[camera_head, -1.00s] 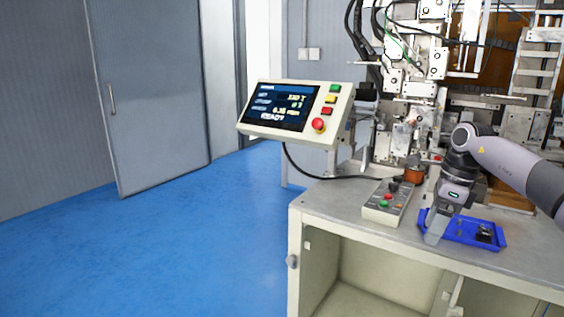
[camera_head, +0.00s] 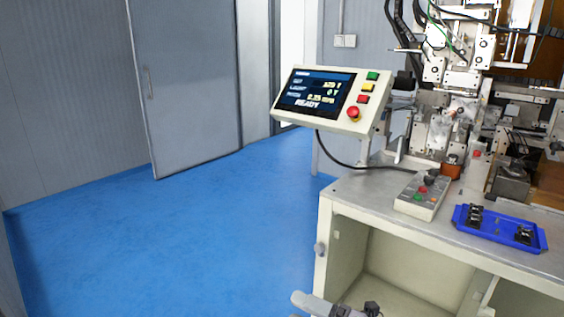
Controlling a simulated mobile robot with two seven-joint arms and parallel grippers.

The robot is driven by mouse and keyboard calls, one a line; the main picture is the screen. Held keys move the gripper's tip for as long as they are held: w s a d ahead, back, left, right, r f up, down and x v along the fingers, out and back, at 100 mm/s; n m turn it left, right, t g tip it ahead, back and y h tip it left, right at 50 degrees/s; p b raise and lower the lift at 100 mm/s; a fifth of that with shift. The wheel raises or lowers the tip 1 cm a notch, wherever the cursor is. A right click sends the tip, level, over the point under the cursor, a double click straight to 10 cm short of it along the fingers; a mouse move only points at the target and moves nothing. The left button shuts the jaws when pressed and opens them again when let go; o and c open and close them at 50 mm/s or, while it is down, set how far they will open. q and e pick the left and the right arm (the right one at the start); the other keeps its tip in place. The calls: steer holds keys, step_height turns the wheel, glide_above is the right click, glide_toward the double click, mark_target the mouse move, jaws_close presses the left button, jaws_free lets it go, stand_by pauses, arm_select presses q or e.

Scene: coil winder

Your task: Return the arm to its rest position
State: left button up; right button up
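One of my arms shows only in part at the bottom edge of the head view. What seems to be my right gripper (camera_head: 312,302) is a light grey piece pointing left, with a dark part beside it. It is in front of and below the bench top, clear of the tray and panel. Most of the arm is out of the picture, and I cannot see whether the fingers are open or hold anything. My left gripper is not in view.
The bench (camera_head: 365,190) carries a button box (camera_head: 422,197) and a blue tray (camera_head: 490,232) with dark parts in it. The coil winder (camera_head: 455,80) stands behind. A control panel (camera_head: 330,102) reading READY overhangs the blue floor (camera_head: 180,230), which is clear at left.

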steer(key=s+d+f+m+h, duration=0.7)
steer(key=s+d+f+m, duration=0.1)
steer(key=m, duration=0.6)
steer(key=s+d+f+m+t+h, duration=0.1)
steer(key=s+d+f+m+h, duration=0.7)
steer(key=m, duration=0.7)
steer(key=s+f, duration=0.2)
steer(key=s, duration=0.2)
steer(key=shift+t, duration=0.3)
steer(key=c, duration=0.4)
steer(key=shift+d, duration=0.15)
steer(key=shift+c, duration=0.5)
